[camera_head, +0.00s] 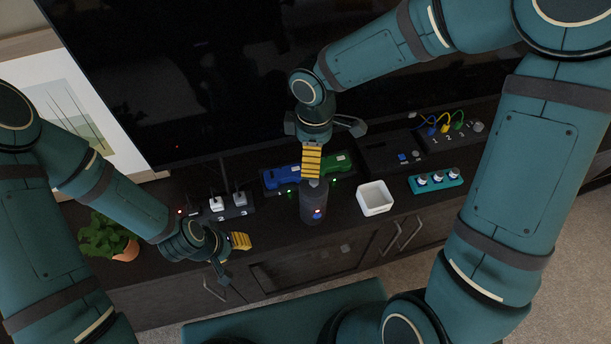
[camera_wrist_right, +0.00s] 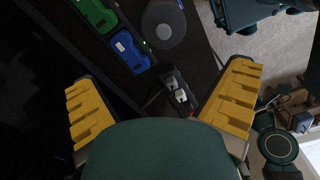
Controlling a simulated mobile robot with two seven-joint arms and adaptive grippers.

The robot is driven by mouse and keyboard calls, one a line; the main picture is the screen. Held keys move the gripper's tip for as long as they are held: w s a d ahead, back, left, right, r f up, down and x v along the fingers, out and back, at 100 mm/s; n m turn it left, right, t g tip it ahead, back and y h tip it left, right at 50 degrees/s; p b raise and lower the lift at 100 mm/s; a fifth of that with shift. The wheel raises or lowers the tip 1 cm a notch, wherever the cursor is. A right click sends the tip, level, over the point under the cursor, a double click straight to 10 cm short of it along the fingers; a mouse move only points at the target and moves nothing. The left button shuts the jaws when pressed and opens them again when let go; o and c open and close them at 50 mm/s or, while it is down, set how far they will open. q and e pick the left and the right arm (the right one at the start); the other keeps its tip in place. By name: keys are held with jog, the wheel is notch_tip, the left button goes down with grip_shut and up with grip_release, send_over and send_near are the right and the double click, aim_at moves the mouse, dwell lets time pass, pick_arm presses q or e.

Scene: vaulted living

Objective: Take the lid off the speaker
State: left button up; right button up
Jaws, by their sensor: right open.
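The speaker (camera_head: 314,208) is a dark upright cylinder with a small lit button on its side, near the front edge of the cabinet top. Its round dark top, where a lid would sit, shows in the right wrist view (camera_wrist_right: 163,24); I cannot make out a seam. My right gripper (camera_head: 312,162) is above and behind the speaker in the head view. In the wrist view its yellow fingers are wide apart and empty (camera_wrist_right: 163,88), with the speaker beyond them. My left gripper (camera_head: 236,258) is low at the left, apart from the speaker, with its fingers spread and empty.
A tray with a blue piece (camera_head: 281,177) and a green piece (camera_head: 337,166) lies behind the speaker. A white open box (camera_head: 375,198) and a teal knob strip (camera_head: 436,181) stand right. A dark screen (camera_head: 200,70) rises behind.

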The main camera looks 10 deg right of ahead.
aim_at(312, 181)
jog(key=f+b, duration=0.2)
jog(key=f, duration=0.7)
jog(key=shift+s, duration=0.2)
notch_tip(312, 181, down, 5)
jog(key=shift+a+r+b, duration=0.1)
jog(key=shift+r+b, duration=0.05)
jog(key=shift+b, duration=0.8)
jog(key=shift+s, duration=0.1)
jog(key=c, duration=0.8)
